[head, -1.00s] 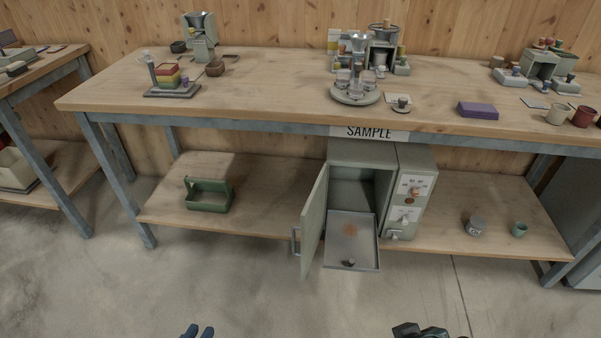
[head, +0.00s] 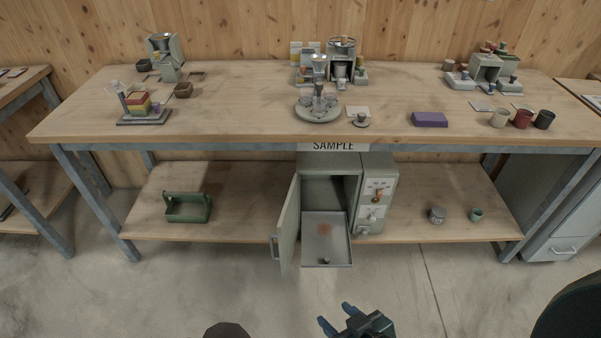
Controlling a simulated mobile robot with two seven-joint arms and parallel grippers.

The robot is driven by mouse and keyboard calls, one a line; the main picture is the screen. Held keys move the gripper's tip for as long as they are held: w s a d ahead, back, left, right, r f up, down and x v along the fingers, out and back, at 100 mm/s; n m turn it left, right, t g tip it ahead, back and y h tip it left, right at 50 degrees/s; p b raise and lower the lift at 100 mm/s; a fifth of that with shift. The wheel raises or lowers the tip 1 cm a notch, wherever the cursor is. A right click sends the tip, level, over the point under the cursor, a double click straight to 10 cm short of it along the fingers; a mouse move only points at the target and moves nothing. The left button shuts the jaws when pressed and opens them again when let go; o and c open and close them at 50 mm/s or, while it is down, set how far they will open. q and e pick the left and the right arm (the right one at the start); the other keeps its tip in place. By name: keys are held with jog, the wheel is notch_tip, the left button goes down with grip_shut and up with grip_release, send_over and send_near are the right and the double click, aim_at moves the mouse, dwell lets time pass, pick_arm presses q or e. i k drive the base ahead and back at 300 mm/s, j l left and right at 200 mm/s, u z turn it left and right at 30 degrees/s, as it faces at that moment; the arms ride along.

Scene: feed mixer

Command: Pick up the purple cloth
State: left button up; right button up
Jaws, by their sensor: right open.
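The purple cloth (head: 429,119) is a folded, flat block lying on the bench top (head: 240,118), right of centre near the front edge. My right gripper (head: 334,316) is at the bottom of the head view, low in front of the bench and well away from the cloth. Its blue-tipped fingers are apart, with nothing visible between them. My left gripper cannot be made out; only a dark rounded shape shows at the bottom edge, left of it.
Below the bench, a cabinet door (head: 288,225) stands open and a tray (head: 327,240) sticks out. A round stand (head: 317,110) is left of the cloth.

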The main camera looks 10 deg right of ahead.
aim_at(419, 119)
jog(key=z, duration=1.25)
